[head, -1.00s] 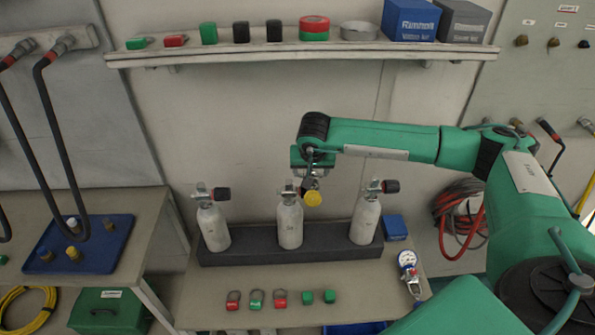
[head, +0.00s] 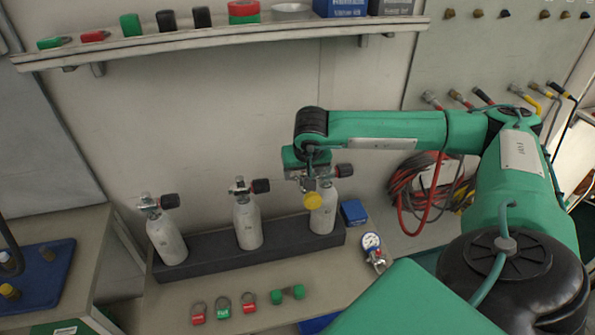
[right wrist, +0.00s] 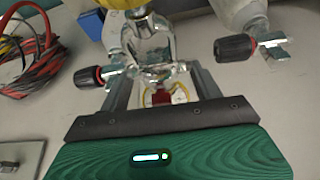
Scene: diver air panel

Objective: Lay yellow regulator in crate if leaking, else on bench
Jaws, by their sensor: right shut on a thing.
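My right gripper (head: 312,180) is shut on the yellow regulator (head: 313,202), which hangs in front of the right-hand grey cylinder (head: 323,220). In the right wrist view the regulator's chrome body (right wrist: 150,42) is at the jaws, its yellow cap is cut off by the top edge, and a small dial (right wrist: 158,97) shows low between the jaws. Whether it leaks cannot be told. The bench (head: 230,285) carries the cylinder row. A blue edge (head: 318,324) shows at the bottom; I cannot tell whether it is the crate. My left gripper is out of view.
Two other cylinders (head: 248,224) (head: 167,237) stand in the dark rack (head: 210,247). Red and green tags (head: 223,308) and green pieces (head: 288,295) lie in front. A pressure gauge (head: 373,246) and blue box (head: 354,212) are at right. A shelf (head: 250,37) runs above.

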